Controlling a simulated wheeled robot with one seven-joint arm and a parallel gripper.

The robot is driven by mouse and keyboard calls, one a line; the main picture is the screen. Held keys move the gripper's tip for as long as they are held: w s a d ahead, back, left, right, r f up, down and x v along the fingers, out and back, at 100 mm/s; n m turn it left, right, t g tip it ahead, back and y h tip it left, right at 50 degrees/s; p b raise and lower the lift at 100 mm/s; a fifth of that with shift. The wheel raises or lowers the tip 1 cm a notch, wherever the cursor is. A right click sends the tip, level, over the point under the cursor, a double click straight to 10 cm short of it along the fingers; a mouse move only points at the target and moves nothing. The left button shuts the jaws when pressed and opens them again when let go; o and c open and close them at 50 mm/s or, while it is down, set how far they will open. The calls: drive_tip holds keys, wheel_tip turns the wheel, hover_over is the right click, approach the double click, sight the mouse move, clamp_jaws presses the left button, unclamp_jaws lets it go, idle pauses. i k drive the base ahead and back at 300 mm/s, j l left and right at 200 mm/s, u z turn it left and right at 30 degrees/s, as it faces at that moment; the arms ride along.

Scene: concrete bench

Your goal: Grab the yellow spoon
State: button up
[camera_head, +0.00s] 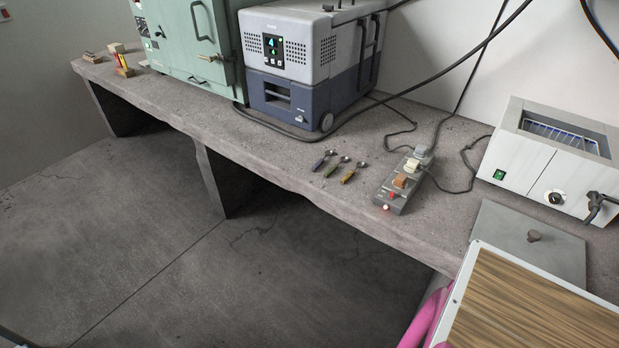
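The middle spoon (334,168) has a dull olive handle, and the left spoon (319,163) has a dark purple handle. The spoons appear close together but apart. My gripper is not in view.
A power strip (386,202) with several plugs lies just right of the yellow spoon. A grey-blue cooler box (290,95) stands behind, with black cables around it. A white heated bath (520,165) and a grey lid (520,245) are at right. Bench left of the spoons is clear.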

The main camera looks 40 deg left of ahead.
sight(360, 164)
drive_tip(key=u, duration=1.4)
